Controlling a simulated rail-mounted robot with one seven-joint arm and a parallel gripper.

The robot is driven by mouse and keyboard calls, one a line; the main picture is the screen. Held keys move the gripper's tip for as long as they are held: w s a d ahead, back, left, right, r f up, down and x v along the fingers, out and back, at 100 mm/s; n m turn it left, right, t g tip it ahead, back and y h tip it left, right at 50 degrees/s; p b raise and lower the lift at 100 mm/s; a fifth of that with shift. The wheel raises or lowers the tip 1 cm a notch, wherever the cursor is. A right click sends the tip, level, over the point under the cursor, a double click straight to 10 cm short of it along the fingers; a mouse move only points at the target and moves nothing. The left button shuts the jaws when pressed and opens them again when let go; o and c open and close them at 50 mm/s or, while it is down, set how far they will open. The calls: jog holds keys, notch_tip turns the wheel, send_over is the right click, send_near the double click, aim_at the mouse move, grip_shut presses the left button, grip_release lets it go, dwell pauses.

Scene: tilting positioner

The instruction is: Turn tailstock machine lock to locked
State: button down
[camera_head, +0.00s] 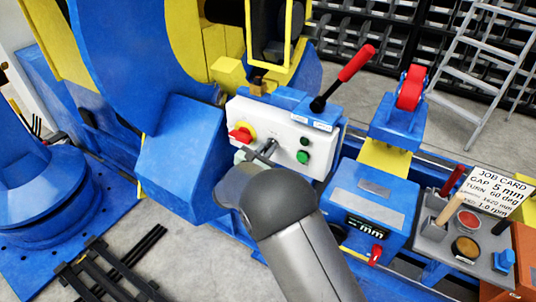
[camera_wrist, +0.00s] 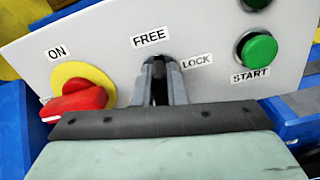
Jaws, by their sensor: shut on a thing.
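The tailstock machine lock (camera_wrist: 157,64) is a small dark switch on a white control panel (camera_wrist: 205,35), between the labels FREE, above, and LOCK, to its right. My gripper (camera_wrist: 160,84) is shut on it, with both fingers pointing at the panel. The fingers hide most of the switch, so I cannot tell which label it points to. In the head view the panel (camera_head: 286,122) stands in the middle, with my gripper (camera_head: 268,148) reaching it from below.
On the panel, a red switch on a yellow disc (camera_wrist: 80,92) marked ON is close left, and a green START button (camera_wrist: 259,50) is right. A red-handled lever (camera_head: 355,64) rises behind. A blue box with a display (camera_head: 372,205) stands right.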

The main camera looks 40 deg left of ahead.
jog(key=m+b, duration=0.3)
jog(key=b, duration=0.2)
jog(key=f+m+b, duration=0.1)
jog(key=m+b, duration=0.2)
jog(key=b, duration=0.3)
jog(key=shift+d, duration=0.1)
jog(key=m+b, duration=0.4)
jog(key=b, duration=0.3)
jog(key=shift+f, duration=0.15)
jog(key=m+b, duration=0.3)
jog(key=b, duration=0.3)
jog(key=shift+d, duration=0.1)
jog(key=m+b, duration=0.2)
jog(key=shift+b, duration=0.4)
jog(key=shift+r+m+b, duration=0.25)
jog(key=shift+m+b, duration=0.05)
jog(key=shift+b, duration=0.1)
jog(key=shift+r, duration=0.15)
jog(key=c, duration=1.5)
grip_release()
jog(key=shift+o, duration=0.2)
